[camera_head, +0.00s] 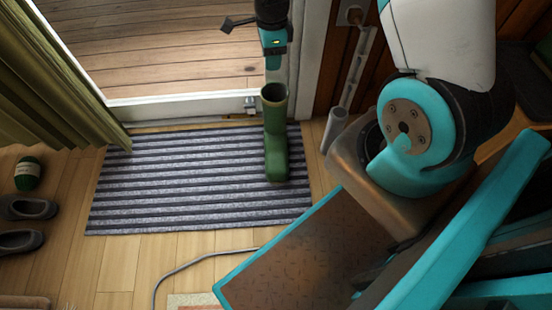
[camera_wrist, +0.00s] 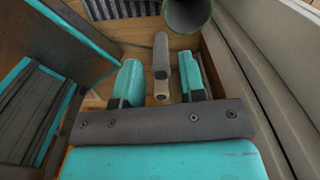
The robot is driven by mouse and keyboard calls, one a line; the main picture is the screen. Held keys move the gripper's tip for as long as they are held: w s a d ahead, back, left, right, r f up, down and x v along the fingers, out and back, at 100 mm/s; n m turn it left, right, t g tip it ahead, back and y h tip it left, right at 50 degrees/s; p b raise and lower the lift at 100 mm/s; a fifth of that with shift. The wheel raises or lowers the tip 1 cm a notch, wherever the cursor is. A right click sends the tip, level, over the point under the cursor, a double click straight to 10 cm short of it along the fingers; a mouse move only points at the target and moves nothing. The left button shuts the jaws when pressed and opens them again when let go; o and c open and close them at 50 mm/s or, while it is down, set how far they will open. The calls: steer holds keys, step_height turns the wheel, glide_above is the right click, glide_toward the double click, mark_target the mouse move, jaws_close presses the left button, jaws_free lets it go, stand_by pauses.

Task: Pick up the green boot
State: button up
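The green boot (camera_head: 276,140) stands upright on the striped mat (camera_head: 180,180), near its right end. Its open top (camera_head: 274,93) faces up. In the wrist view the boot (camera_wrist: 188,14) is partly cut off at the top edge, beyond the fingers. My gripper (camera_head: 273,62) points down at the top of the head view, above the boot's top in the picture. In the wrist view the two teal fingers of my gripper (camera_wrist: 163,80) are apart. The boot is not between them. A grey cylinder (camera_wrist: 161,55) shows in the gap, seemingly farther below; nothing appears gripped.
The grey cylinder (camera_head: 335,127) stands right of the boot by the wall. A glass door's white frame (camera_head: 180,99) runs behind the mat. Dark shoes (camera_head: 27,208) and a green yarn-like ball (camera_head: 28,174) lie at the left. A cable (camera_head: 190,262) crosses the floor in front.

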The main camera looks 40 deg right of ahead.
steer(key=shift+m, duration=0.8)
steer(key=f+b, duration=0.2)
steer(key=f, duration=0.3)
steer(key=d+f+b, duration=0.1)
steer(key=f+b, duration=0.2)
steer(key=f, duration=0.2)
steer(key=f+b, duration=0.2)
steer(key=f, duration=0.3)
steer(key=shift+d+f+b, duration=0.3)
steer(key=shift+b, duration=0.1)
step_height(320, 180, down, 6)
steer(key=b, duration=0.4)
steer(key=shift+w+a+r+b, duration=0.1)
steer(key=shift+r+b, duration=0.05)
steer(key=shift+b, duration=0.2)
jaws_close()
